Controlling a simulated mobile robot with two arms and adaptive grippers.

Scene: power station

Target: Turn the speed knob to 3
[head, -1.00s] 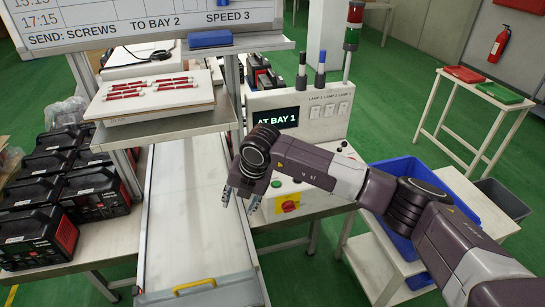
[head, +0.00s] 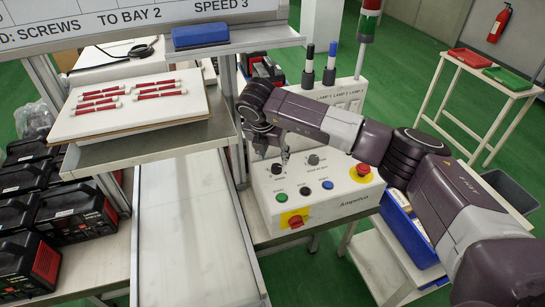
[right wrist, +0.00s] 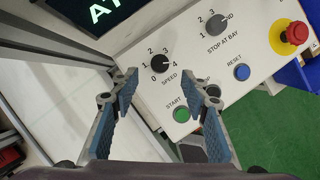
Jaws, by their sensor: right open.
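In the right wrist view my right gripper (right wrist: 166,84) is open and empty. Its two blue-padded fingers lie on either side of the knob's line, apart from the knob. The whiteboard (head: 130,18) reads SPEED 3. My left gripper is not in view.
The panel also has a stop-at-bay knob (right wrist: 216,25), a green start button (right wrist: 181,114), a blue reset button (right wrist: 241,72) and a red emergency button (right wrist: 296,33). A blue bin (head: 410,240) stands at the right.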

